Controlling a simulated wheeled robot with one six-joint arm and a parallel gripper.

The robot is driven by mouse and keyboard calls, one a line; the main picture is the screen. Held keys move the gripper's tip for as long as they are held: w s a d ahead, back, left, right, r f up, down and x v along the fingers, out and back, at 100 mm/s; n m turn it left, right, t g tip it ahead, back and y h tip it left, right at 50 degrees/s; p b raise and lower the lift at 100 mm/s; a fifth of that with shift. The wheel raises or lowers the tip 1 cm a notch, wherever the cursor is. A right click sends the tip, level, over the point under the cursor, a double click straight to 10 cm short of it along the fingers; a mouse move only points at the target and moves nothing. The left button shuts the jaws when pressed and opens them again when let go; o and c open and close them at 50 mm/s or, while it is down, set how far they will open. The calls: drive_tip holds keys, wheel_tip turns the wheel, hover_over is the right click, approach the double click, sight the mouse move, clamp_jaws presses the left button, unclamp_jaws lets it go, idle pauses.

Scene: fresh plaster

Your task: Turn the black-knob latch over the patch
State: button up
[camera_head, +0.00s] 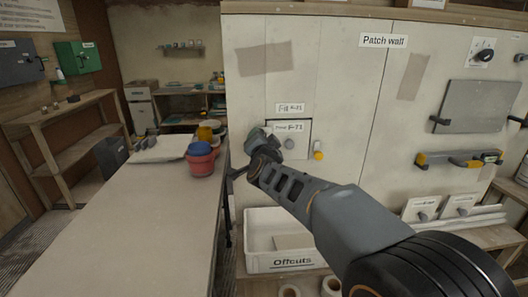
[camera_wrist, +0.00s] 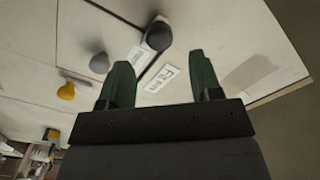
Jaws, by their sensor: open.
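The patch (camera_head: 300,150) is a pale square panel in the wall, with a label on it and a grey round knob (camera_head: 289,143). The black-knob latch (camera_wrist: 158,35) shows in the wrist view at the patch's edge; in the head view my gripper and arm seem to hide it. A yellow-knob latch (camera_head: 318,152) is at the patch's right side, and shows in the wrist view (camera_wrist: 66,91). My gripper (camera_wrist: 160,62) has green fingers, open and empty. It is in front of the patch's left side, the black knob lying beyond the fingertips, apparently apart from them.
A "Fill" label (camera_head: 290,107) is above the patch. A white "Offcuts" bin (camera_head: 284,262) stands below. A long bench (camera_head: 130,215) at left bears red and yellow tubs (camera_head: 201,160). A levelling tool (camera_head: 460,159) and grey board (camera_head: 478,107) are on the right wall.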

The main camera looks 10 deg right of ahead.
drive_tip(key=s+a, duration=0.1)
drive_tip(key=s, duration=0.6)
drive_tip(key=shift+s+p, duration=0.2)
drive_tip(key=shift+p, duration=0.1)
